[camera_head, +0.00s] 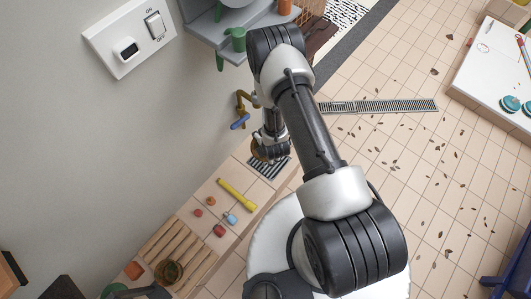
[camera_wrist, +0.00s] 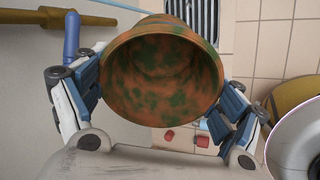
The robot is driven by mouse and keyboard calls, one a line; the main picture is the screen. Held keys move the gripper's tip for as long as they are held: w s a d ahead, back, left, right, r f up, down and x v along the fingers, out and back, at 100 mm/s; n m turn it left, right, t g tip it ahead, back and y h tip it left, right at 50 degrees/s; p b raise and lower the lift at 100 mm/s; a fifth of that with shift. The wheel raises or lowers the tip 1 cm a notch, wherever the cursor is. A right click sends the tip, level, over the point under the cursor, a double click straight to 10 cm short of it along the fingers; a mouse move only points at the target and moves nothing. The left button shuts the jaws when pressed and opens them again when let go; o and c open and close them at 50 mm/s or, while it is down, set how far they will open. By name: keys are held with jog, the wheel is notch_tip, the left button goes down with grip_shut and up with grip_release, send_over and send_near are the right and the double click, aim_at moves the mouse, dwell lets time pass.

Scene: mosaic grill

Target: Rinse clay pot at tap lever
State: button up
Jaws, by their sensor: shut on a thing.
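The clay pot (camera_wrist: 160,75), orange-brown with green mottling, fills the middle of the wrist view with its open mouth facing the camera. My gripper (camera_wrist: 155,100) is shut on the pot, with a finger against each side. The inside of the pot looks empty. The brass tap (camera_wrist: 60,18) and its blue lever (camera_wrist: 71,40) show at the upper left of the wrist view. In the head view the tap (camera_head: 243,99) juts from the wall, its blue lever (camera_head: 240,121) just left of my gripper (camera_head: 270,150). There the pot is mostly hidden by my gripper.
A dark drain grate (camera_head: 270,166) lies below my gripper in the tiled counter. A yellow cylinder (camera_head: 237,195) and several small red, orange and blue pieces lie on the counter nearer. A grey shelf (camera_head: 205,30) with a green cup (camera_head: 238,39) stands beyond the tap.

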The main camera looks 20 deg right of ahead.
jog(key=shift+w+d+f+b, duration=0.3)
jog(key=shift+w+b, duration=0.35)
jog(key=shift+w, duration=0.6)
jog(key=shift+w+d+f+b, duration=0.25)
jog(key=shift+w+b, duration=0.35)
jog(key=shift+w, duration=0.65)
jog(key=shift+w+d+f+b, duration=0.25)
jog(key=shift+w+b, duration=0.4)
jog(key=shift+w, duration=0.6)
jog(key=shift+d, duration=0.15)
jog(key=shift+s+d, duration=0.1)
jog(key=shift+d, duration=0.4)
jog(key=shift+a, duration=0.2)
jog(key=shift+a, duration=0.4)
jog(key=shift+d, duration=0.2)
